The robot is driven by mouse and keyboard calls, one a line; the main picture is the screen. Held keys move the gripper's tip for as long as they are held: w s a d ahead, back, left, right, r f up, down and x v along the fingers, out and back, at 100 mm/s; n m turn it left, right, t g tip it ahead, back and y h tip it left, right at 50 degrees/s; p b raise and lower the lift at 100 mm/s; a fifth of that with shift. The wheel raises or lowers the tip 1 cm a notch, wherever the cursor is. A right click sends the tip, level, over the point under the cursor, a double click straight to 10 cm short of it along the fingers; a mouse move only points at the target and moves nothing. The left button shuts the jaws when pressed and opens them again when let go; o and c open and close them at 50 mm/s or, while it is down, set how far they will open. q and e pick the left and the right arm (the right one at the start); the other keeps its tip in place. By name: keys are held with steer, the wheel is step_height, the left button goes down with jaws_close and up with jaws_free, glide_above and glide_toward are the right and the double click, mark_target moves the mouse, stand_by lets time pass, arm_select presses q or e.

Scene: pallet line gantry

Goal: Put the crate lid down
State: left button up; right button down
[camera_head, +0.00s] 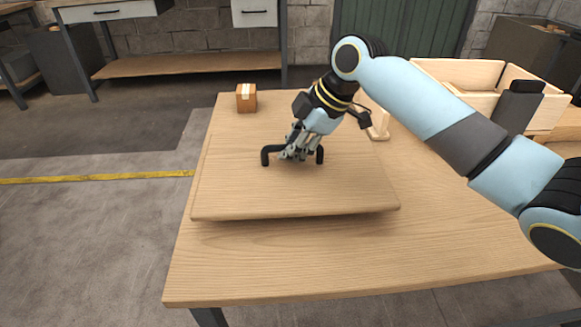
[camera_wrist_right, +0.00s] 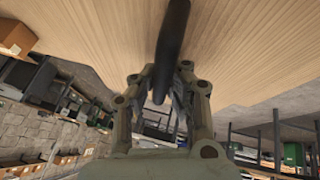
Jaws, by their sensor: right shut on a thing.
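The crate lid (camera_head: 300,195) is a flat wooden board with a black bar handle (camera_head: 268,152) on top. It is over the wooden table (camera_head: 370,265), with a shadow beneath its front edge; I cannot tell whether any part touches the table. My right gripper (camera_head: 298,152) is shut on the handle, near its middle. In the right wrist view, the black handle (camera_wrist_right: 172,50) runs between the fingers and the lid's wood (camera_wrist_right: 90,35) fills the top. My left gripper is not in view.
A small taped cardboard box (camera_head: 246,98) stands at the table's back left. An open wooden crate (camera_head: 460,75) stands at the back right. A small wooden piece (camera_head: 379,135) is behind the lid. The table's front strip is clear. Workbenches (camera_head: 180,66) stand beyond.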

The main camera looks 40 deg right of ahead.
mark_target(292, 164)
steer(key=shift+a+f, duration=0.25)
steer(key=shift+f, duration=0.15)
step_height(292, 164, down, 4)
steer(key=shift+r+b, duration=0.25)
steer(key=shift+b, duration=0.3)
steer(key=c, duration=1.4)
jaws_free()
steer(key=shift+c, duration=0.2)
steer(key=p+v, duration=0.3)
steer(key=v, duration=0.8)
steer(key=shift+d+r, duration=0.1)
steer(key=shift+s+d+r, duration=0.1)
steer(key=shift+s+r, duration=0.15)
steer(key=shift+r, duration=0.15)
